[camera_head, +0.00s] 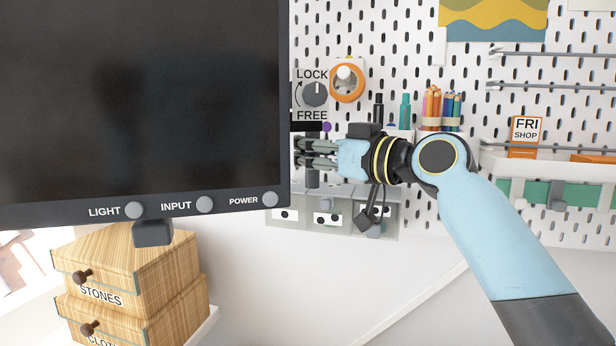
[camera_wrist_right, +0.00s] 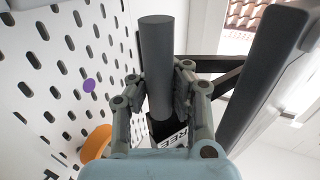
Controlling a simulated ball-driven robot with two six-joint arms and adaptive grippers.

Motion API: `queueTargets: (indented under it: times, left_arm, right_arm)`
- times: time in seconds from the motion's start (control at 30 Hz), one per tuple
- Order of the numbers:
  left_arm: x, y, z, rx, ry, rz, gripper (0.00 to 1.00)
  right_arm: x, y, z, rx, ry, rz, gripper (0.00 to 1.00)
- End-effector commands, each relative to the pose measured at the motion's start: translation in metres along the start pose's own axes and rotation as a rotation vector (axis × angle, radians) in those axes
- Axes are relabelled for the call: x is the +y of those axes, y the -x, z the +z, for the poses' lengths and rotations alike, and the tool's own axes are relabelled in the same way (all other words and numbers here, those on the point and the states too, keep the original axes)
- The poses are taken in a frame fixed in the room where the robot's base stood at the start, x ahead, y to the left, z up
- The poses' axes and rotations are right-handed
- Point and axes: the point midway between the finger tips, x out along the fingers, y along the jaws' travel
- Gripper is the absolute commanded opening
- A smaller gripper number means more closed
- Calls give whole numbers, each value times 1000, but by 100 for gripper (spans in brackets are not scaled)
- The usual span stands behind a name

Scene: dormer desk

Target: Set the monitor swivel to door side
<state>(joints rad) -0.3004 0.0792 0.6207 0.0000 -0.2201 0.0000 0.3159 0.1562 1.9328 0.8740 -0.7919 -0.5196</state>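The monitor (camera_head: 140,100) fills the left of the head view, its dark screen facing me. Its edge also shows at the right of the wrist view (camera_wrist_right: 262,85). A LOCK/FREE plate (camera_head: 301,84) with a round dark knob (camera_head: 315,94) sits just right of it; the knob's pale mark is near the top, towards LOCK. A dark grey upright post (camera_head: 312,178) hangs below the plate. My right gripper (camera_head: 305,154) is shut around this post (camera_wrist_right: 157,60), a finger on each side, beside the monitor's right edge. My left gripper is not in view.
Behind is a white pegboard (camera_head: 390,30) with an orange ring holder (camera_head: 347,94), pencils (camera_head: 432,103) and a clear bin (camera_head: 345,222) below my wrist. Wooden drawers (camera_head: 140,270) stand under the monitor. A shelf (camera_head: 550,160) is at right.

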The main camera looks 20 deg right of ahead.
Motion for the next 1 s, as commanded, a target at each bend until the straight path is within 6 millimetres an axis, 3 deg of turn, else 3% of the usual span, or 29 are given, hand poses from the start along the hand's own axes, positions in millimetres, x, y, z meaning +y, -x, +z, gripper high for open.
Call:
queueTargets:
  times: [0.13, 0.43, 0.5, 0.77, 1.0]
  left_arm:
    - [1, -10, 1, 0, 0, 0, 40]
    - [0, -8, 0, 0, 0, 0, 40]
    - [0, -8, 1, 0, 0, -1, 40]
    - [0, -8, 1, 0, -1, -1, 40]
    - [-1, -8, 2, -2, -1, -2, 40]
  right_arm:
    - [12, -13, 3, -5, 3, 6, 0]
    - [12, -13, 0, -5, 4, 7, 0]
    - [12, -13, 0, -4, 4, 7, 13]
    - [11, -14, 0, -4, 1, 4, 46]
    - [11, -13, 1, -4, 0, 3, 46]
